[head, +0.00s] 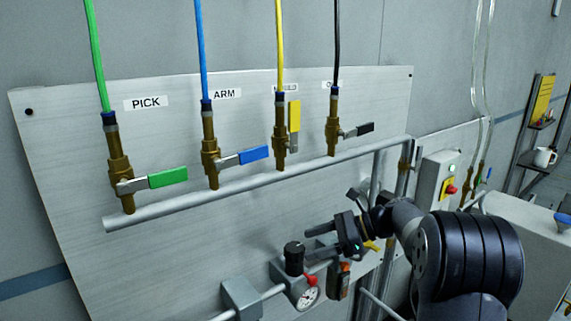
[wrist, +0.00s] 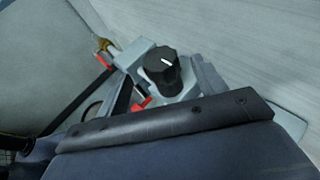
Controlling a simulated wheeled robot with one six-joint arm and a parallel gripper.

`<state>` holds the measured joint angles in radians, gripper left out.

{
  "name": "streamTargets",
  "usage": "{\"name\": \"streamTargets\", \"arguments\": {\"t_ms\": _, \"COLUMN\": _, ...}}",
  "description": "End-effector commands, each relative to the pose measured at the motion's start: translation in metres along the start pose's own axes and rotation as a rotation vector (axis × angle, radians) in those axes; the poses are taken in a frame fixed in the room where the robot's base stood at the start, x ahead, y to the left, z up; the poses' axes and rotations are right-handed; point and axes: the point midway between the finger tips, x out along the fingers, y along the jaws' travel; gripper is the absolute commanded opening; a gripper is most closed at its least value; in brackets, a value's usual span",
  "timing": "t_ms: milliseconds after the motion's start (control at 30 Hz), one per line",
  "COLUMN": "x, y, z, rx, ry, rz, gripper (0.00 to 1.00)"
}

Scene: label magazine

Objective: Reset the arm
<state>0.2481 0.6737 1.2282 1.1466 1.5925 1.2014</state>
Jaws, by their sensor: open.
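My gripper (head: 313,244) is open and empty in the head view. It points left, close to the black knob (head: 294,256) of a regulator with a round gauge (head: 308,297). Whether it touches the knob I cannot tell. On the panel (head: 75,170), four-colour valve handles sit on one pipe. The green handle (head: 168,177), under PICK, the blue handle (head: 254,155), under ARM, and the black handle (head: 366,129) lie roughly along the pipe. The yellow handle (head: 294,116) stands upright.
The silver pipe (head: 250,183) crosses above my gripper. A grey box (head: 438,180) with a green light and a red and yellow switch is to the right. A white mug (head: 544,157) stands on a shelf. Hoses partly cover two labels.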

Motion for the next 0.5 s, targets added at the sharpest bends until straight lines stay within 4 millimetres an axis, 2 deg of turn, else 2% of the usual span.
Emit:
{"name": "streamTargets", "arguments": {"t_ms": 100, "x": 0.024, "y": 0.001, "z": 0.002, "rx": 0.0, "ry": 0.0, "rz": 0.006, "gripper": 0.66}}
{"name": "streamTargets", "arguments": {"t_ms": 300, "x": 0.054, "y": 0.001, "z": 0.001, "rx": 0.001, "ry": 0.0, "rz": 0.003, "gripper": 0.66}}
{"name": "streamTargets", "arguments": {"t_ms": 500, "x": 0.057, "y": 0.001, "z": -0.001, "rx": 0.013, "ry": 0.001, "rz": -0.034, "gripper": 0.66}}
